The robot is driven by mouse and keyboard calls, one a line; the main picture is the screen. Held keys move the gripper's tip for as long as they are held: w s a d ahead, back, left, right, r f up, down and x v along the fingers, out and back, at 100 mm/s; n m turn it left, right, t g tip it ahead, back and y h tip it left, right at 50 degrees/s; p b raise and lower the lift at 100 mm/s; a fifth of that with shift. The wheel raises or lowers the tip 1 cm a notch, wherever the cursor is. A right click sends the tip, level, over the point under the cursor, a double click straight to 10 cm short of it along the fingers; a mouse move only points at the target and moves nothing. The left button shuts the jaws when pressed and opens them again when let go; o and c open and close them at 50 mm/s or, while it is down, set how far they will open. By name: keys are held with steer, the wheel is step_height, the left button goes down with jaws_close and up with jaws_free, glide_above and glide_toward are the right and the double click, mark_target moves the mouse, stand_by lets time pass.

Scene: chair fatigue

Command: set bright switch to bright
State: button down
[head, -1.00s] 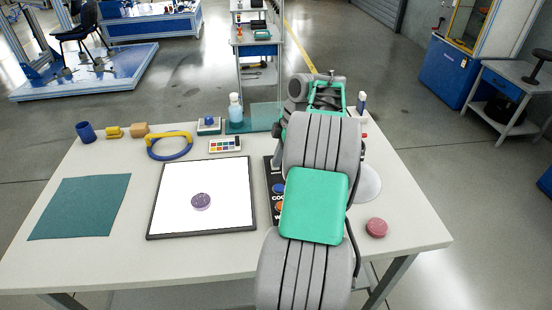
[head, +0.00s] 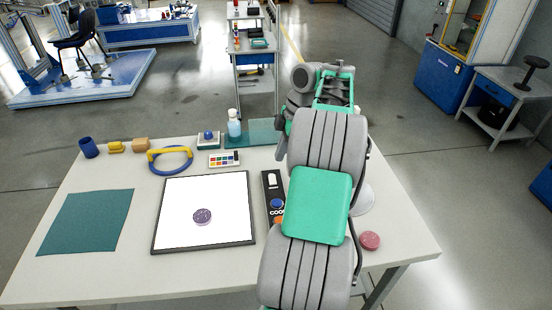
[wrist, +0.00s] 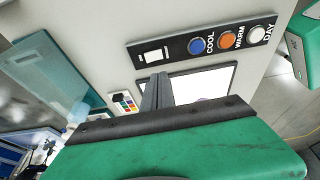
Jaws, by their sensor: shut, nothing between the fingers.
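A black control panel (wrist: 180,47) lies on the table. It has a white rocker switch (wrist: 153,56) at one end, then a blue button (wrist: 197,45), an orange button (wrist: 227,40) and a white button (wrist: 257,34), with the labels COOL, WARM and DAY. The white switch also shows in the head view (head: 272,180), where my arm covers the panel's near part. My gripper (wrist: 157,80) is shut and empty. In the wrist view its fingertips appear just below the switch, apart from it in the picture; I cannot tell the height gap. The head view hides my fingers behind the arm.
A white light pad (head: 190,195) with a dark frame and a purple disc (head: 202,216) lies left of the panel. A colour card (head: 227,160), a bottle (head: 234,124) and a blue-and-yellow ring (head: 170,160) stand behind. A pink disc (head: 369,240) lies right of my arm.

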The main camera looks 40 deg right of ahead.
steer(key=v, duration=0.2)
steer(key=p+v, duration=0.1)
steer(key=v, duration=0.1)
steer(key=shift+s+a+r, duration=0.2)
steer(key=shift+s+r, duration=0.05)
